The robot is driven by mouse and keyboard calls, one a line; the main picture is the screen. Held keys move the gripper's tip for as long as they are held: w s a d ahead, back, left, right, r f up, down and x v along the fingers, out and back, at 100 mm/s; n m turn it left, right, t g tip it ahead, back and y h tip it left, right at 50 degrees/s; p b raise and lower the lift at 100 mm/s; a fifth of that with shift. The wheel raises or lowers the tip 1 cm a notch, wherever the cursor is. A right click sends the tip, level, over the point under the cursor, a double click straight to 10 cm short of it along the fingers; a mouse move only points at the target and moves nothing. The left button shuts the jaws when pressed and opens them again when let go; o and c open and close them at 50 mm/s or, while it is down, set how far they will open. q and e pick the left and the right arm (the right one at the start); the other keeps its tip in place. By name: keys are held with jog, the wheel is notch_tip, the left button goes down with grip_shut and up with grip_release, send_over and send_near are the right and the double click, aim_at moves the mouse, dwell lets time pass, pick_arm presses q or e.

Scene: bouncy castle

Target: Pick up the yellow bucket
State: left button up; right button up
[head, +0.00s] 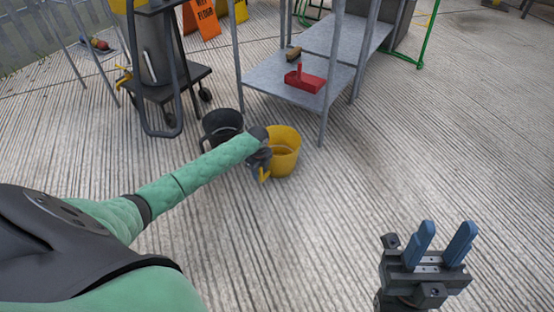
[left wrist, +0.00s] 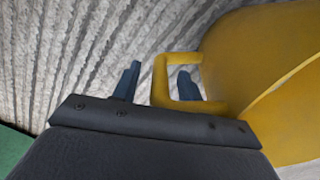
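The yellow bucket (head: 285,152) stands upright on the ribbed floor, left of the middle in the head view. In the left wrist view its wall (left wrist: 255,60) fills the right side, with a squared yellow handle (left wrist: 161,82) sticking out from it. My left gripper (left wrist: 157,76) is open, its blue fingers on either side of the handle's outer bar, with a gap visible on the left. One finger shows inside the handle loop. In the head view my left arm partly hides this gripper (head: 264,168). My right gripper (head: 442,240) is open and empty at lower right.
A black bucket (head: 222,126) stands close behind my left arm. A metal shelf (head: 280,84) with a red object (head: 306,80) and a brush (head: 293,55) stands behind the yellow bucket. A cart (head: 165,86) is at upper left. The floor at right is clear.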

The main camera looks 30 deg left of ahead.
pick_arm(q)
grip_shut()
jog(key=shift+r, duration=0.15)
